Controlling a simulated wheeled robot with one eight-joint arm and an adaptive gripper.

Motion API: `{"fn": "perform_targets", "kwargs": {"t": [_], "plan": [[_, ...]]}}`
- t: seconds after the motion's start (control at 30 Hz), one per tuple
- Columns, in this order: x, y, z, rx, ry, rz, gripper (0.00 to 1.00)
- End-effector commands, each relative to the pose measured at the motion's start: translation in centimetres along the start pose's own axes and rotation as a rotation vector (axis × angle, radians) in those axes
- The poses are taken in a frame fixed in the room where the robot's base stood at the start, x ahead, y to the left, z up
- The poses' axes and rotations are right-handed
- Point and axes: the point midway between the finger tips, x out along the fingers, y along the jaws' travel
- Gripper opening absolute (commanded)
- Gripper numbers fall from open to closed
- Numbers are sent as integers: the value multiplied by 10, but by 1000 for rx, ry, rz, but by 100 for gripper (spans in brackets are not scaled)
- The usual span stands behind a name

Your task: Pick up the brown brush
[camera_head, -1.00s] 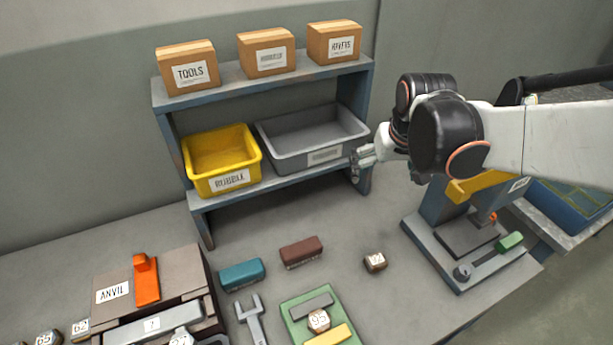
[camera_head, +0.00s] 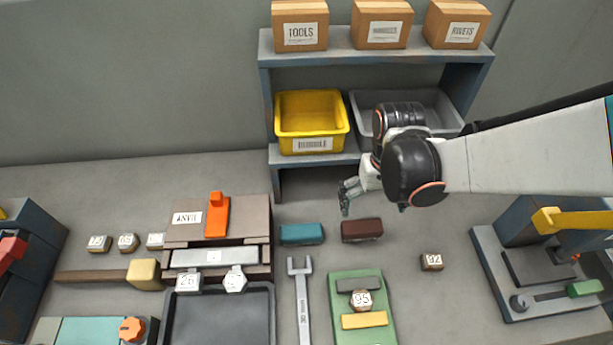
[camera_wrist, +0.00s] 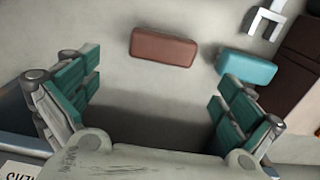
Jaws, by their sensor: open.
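The brown brush (camera_head: 361,230) lies on the grey bench in front of the shelf, just right of the teal brush (camera_head: 301,234). In the wrist view the brown brush (camera_wrist: 164,47) lies beyond the fingertips, a little above the middle of the gap, with the teal brush (camera_wrist: 246,67) to its right. My gripper (camera_head: 345,197) hangs above the bench near the shelf's front, close behind the brown brush in the head view. In the wrist view my gripper (camera_wrist: 155,85) has its teal-padded fingers spread wide with nothing between them.
The shelf holds a yellow bin (camera_head: 312,125), a grey bin (camera_head: 440,105) and cardboard boxes on top. A wrench (camera_head: 300,300), a green tray (camera_head: 345,290) and a numbered block (camera_head: 432,261) lie on the bench. The anvil block (camera_head: 218,225) stands left; a press (camera_head: 540,260) stands right.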

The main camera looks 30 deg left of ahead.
Motion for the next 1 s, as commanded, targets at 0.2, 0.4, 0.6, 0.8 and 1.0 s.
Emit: {"fn": "perform_targets", "kwargs": {"t": [0.2,0.4,0.6,0.8,1.0], "plan": [[42,-8,4,-16,0,0,100],[71,-7,3,-14,1,0,100],[80,-6,2,-13,1,0,100],[102,-6,-2,-12,1,0,100],[128,-6,-3,-12,1,0,100]]}}
